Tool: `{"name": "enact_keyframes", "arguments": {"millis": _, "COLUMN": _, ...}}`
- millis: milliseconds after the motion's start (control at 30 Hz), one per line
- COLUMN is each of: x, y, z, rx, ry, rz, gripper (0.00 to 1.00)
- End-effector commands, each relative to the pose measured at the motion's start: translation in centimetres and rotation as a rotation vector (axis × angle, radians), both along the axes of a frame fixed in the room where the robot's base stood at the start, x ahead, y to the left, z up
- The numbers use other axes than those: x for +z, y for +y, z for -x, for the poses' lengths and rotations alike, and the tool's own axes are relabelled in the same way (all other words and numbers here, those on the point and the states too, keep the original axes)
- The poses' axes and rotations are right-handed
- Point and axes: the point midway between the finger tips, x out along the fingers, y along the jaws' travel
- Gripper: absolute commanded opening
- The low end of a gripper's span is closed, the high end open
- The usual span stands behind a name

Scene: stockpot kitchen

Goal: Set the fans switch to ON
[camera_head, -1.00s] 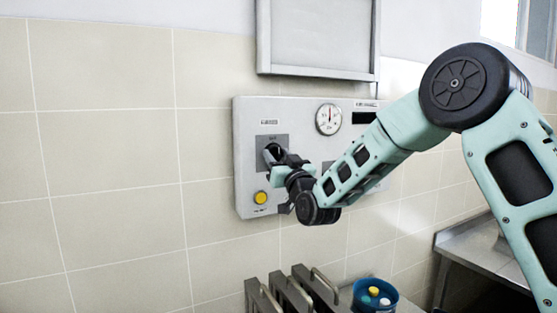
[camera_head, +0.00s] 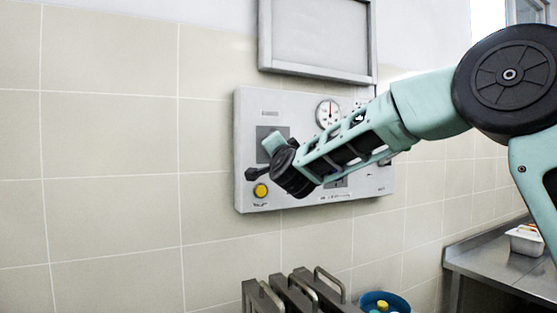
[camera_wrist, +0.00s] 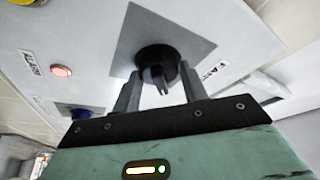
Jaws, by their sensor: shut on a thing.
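The fans switch is a black rotary knob (camera_wrist: 157,62) on a dark grey square plate (camera_wrist: 193,43) in the wrist view. A partly cut label starting with "FA" (camera_wrist: 213,72) sits beside the plate. My gripper (camera_wrist: 160,78) has one finger on each side of the knob's grip and is shut on it. In the head view my wrist covers the knob, and part of the dark plate (camera_head: 264,133) shows on the left of the grey control panel (camera_head: 246,115). The ON mark and the knob's exact setting cannot be read.
The panel carries a yellow button (camera_head: 261,190) and a round gauge (camera_head: 329,114). In the wrist view a lit red lamp (camera_wrist: 61,71) and a blue knob (camera_wrist: 80,113) lie to the left. Metal handles (camera_head: 292,290) and a steel counter (camera_head: 490,262) are below.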

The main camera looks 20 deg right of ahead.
Motion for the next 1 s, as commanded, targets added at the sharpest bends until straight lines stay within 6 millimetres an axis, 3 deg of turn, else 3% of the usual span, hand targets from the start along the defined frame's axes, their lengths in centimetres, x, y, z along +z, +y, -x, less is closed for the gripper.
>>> {"name": "enact_keyframes", "arguments": {"millis": 500, "x": 0.39, "y": 0.05, "z": -0.01, "rx": -0.001, "ry": 0.09, "rz": -0.458, "gripper": 0.2}}
{"name": "enact_keyframes", "arguments": {"millis": 1000, "x": 0.42, "y": 0.01, "z": -0.02, "rx": -0.001, "ry": 0.136, "rz": -0.686, "gripper": 0.2}}
